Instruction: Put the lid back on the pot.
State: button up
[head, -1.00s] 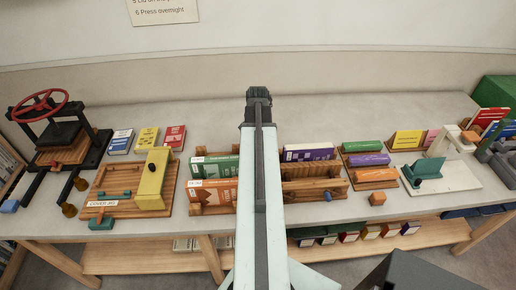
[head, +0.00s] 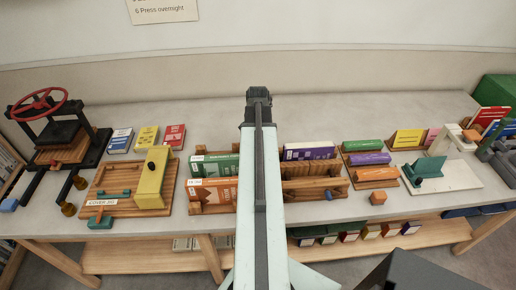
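My gripper (head: 258,94) is at the far end of my arm, above the back middle of the bench. It is dark and seen from behind, so whether its fingers are apart or shut does not show. Nothing is seen hanging from it. I cannot make out a pot or a separate lid in the head view. My arm covers the middle of the bench, and what lies behind it is hidden.
The bench's back strip is mostly clear.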

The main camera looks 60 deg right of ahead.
jog(key=shift+f, duration=0.15)
jog(key=o, duration=1.3)
jog(key=shift+o, duration=0.2)
notch_tip(320, 180, up, 9)
jog(key=p, duration=0.8)
jog(key=shift+p, duration=0.35)
